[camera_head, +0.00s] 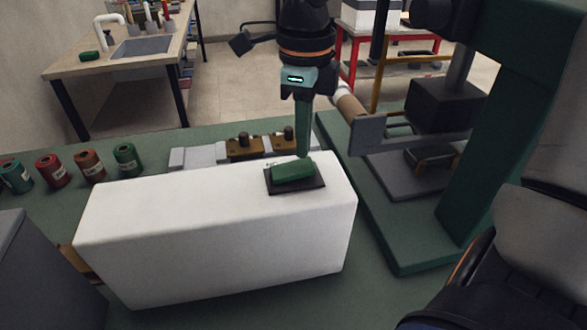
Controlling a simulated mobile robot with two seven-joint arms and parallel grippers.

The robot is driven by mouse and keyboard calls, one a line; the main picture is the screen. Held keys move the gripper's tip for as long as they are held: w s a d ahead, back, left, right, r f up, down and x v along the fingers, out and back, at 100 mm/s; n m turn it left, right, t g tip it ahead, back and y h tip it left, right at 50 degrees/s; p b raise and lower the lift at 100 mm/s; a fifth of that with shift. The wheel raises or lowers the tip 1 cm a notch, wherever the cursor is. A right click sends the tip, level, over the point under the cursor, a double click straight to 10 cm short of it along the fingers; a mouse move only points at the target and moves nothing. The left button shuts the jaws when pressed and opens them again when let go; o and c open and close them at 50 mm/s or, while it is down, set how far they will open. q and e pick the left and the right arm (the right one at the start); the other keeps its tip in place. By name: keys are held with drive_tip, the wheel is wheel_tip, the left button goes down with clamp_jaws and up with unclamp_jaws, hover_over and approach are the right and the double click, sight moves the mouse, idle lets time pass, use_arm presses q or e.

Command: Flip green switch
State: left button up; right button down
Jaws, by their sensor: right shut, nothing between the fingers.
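The green switch (293,171) is a rocker on a dark plate (296,187), set on top of a long white block (200,215) near its right end. The rocker looks tilted, with its right end higher. My right gripper (304,154) comes down from the top of the view with its narrow green fingers shut and empty. Its tips are right at the far edge of the switch, toward its right end. I cannot tell whether they touch it. My left gripper is not in view.
A green press-like machine (480,150) stands close on the right. Brown and grey fittings (244,146) lie behind the white block. Several coloured spools (52,171) stand at the left. A grey box (40,275) is at the lower left. The green bench is clear between spools and block.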

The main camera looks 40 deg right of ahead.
sight(303, 165)
drive_tip(key=shift+f+b, duration=1.05)
drive_tip(key=shift+f, duration=0.25)
idle(0.4)
drive_tip(key=shift+r+p, duration=2.85)
drive_tip(key=shift+r, duration=0.7)
drive_tip(key=shift+f, duration=0.1)
